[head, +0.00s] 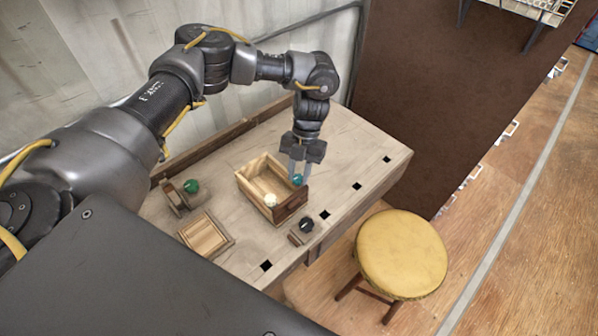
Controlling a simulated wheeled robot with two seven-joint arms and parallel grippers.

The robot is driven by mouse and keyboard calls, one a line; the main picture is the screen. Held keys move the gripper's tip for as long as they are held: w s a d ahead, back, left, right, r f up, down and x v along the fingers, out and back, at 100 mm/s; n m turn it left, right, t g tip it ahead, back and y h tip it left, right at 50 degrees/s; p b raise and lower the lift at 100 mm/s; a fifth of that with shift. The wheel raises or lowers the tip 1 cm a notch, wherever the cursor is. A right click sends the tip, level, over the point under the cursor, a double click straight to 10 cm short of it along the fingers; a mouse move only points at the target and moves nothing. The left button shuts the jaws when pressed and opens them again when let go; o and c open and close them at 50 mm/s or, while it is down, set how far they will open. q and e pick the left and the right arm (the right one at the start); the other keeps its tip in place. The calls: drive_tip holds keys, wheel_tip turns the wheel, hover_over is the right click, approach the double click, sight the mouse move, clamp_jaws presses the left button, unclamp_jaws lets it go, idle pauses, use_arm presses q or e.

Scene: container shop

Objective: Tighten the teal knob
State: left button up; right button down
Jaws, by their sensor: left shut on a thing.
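The teal knob (298,180) is at the right side of an open wooden box (250,184) on the workbench. My left gripper (298,173) points down from above, with its fingers shut on the teal knob and partly covering it. A cream knob (270,200) is at the front part of the same box. How the teal knob is seated is too small to tell. My right gripper is out of view.
A green knob (191,186) on a small wooden block, a slatted wooden tray (206,235) and a black knob (306,225) are on the workbench (352,150). A yellow stool (401,253) stands in front. The bench's right end is clear.

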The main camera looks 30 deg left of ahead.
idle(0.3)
use_arm(q)
drive_tip(key=o, duration=1)
drive_tip(key=shift+r, duration=0.1)
drive_tip(key=b+v, duration=0.1)
drive_tip(key=v, duration=0.9)
drive_tip(key=shift+r+b, duration=0.35)
drive_tip(key=shift+b, duration=0.05)
drive_tip(key=shift+w, duration=0.1)
